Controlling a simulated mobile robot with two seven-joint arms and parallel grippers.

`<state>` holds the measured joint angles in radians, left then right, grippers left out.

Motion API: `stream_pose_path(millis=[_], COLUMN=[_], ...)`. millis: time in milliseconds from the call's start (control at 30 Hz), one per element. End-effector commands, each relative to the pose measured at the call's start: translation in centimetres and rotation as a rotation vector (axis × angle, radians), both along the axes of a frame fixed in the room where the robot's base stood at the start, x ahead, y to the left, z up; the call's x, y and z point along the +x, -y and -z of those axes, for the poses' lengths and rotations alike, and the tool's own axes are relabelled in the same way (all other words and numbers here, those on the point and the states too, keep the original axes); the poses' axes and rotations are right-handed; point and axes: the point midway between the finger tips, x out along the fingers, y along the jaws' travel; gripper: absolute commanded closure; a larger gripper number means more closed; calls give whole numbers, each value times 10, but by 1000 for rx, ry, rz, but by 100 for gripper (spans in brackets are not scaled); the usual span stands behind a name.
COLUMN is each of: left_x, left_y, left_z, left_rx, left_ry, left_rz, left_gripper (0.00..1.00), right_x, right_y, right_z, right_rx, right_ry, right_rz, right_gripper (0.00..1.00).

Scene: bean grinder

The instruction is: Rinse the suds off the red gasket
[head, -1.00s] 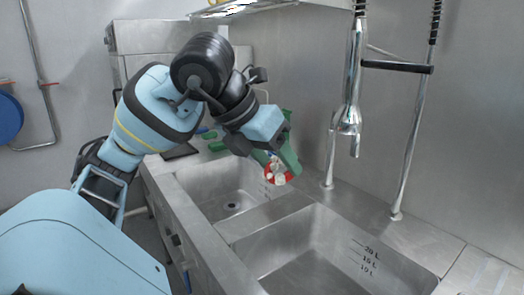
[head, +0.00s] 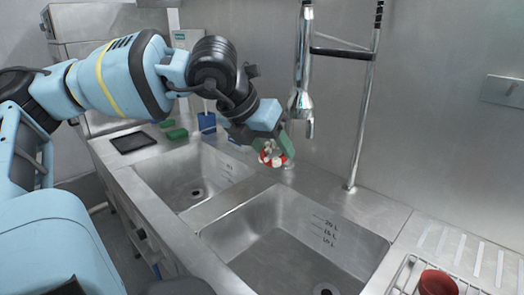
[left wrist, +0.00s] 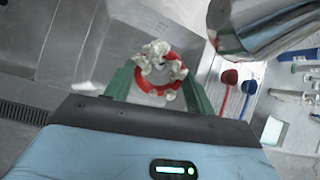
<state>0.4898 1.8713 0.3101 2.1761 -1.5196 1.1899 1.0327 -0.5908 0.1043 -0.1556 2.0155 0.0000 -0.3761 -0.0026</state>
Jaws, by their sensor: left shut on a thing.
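My left gripper (head: 274,150) is shut on the red gasket (head: 266,161), a ring with white suds clinging to it. No water stream shows. My right gripper is out of view.
The left basin (head: 170,180) looks empty. A black tray (head: 133,142), green pieces (head: 177,134) and a blue container (head: 207,122) sit on the far counter. A red cup (head: 437,283) stands on a wire rack (head: 402,270) at the lower right.

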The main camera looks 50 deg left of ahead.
Motion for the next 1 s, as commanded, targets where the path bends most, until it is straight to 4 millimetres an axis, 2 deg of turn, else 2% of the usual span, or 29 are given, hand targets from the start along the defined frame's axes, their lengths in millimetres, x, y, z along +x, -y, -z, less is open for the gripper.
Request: stream_pose_path(millis=[100,400,833,867,1000], left_x=[11,28,31,31,31], left_y=[1,2,3,3,3], left_z=[7,7,6,6,6], left_rx=[3,2,-1,-1,-1], left_ry=[-5,-2,1,1,1], left_rz=[-1,0,0,0,0], left_gripper=[71,71,71,71,71], right_x=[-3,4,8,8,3], right_y=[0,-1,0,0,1], right_z=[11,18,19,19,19], right_rx=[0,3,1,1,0], right_ry=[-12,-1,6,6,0], right_rz=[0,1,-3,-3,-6], right_gripper=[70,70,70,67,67])
